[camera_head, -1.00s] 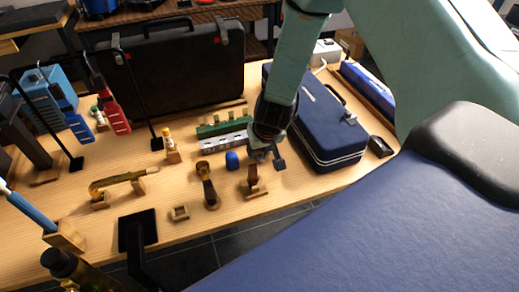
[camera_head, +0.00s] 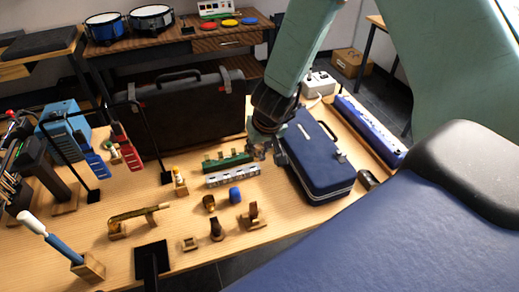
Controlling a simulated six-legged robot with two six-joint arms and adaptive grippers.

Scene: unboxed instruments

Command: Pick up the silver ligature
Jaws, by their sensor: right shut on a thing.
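My right gripper (camera_head: 263,152) reaches down from the top and is raised over the table, above the right end of the white-and-green holders and beside the blue case. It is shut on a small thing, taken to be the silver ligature. That piece is mostly hidden by the dark fingers and too small to make out clearly. A wooden stand (camera_head: 252,217) with a brown piece is below the gripper and apart from it. My left gripper is not in view.
The blue case (camera_head: 318,160) stands right of the gripper, and the black case (camera_head: 195,115) stands behind. A green holder (camera_head: 228,163), a white holder (camera_head: 232,176), a blue cup (camera_head: 235,195) and small wooden stands crowd the table (camera_head: 190,215). A long blue case (camera_head: 368,128) lies at the far right.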

